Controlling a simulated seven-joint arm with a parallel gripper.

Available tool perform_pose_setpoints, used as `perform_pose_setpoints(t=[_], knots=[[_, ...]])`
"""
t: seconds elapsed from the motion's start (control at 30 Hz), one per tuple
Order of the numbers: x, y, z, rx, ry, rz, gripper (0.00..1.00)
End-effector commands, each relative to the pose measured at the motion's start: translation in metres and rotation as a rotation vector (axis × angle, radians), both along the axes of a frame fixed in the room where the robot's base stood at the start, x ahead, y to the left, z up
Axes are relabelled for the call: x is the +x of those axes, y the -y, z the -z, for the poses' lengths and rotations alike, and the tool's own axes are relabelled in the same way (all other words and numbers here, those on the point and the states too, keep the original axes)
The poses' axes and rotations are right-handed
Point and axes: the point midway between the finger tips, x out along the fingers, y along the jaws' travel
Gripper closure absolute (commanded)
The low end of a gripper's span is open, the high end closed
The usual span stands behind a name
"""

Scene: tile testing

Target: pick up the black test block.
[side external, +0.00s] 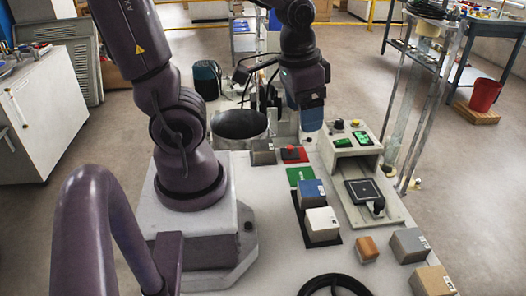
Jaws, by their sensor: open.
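I cannot pick out a clearly black test block in the side external view. The darkest loose block is a small grey-brown block (263,153) on the white table (275,235), left of a red plate. My gripper (311,122) is open and points down above the back part of the table, to the right of and higher than that block. A bluish part shows at its lower end, and the space between its fingers is hard to see. My gripper looks apart from the blocks.
A blue block (311,193) and a white block (321,224) sit on a dark strip. Orange-brown (367,249), grey (410,245) and tan (432,282) blocks stand front right. A pale test stand (352,145) is at right. A large metal pot (239,128) stands behind.

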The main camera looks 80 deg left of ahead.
Motion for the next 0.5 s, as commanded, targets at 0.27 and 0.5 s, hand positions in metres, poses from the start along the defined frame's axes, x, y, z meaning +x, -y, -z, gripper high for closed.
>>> perform_pose_setpoints(t=[0.27, 0.5], knots=[[-0.029, -0.091, 0.099, 0.141, -0.265, 0.406, 0.23], [-0.064, -0.156, 0.136, 0.276, -0.435, 1.046, 0.23]])
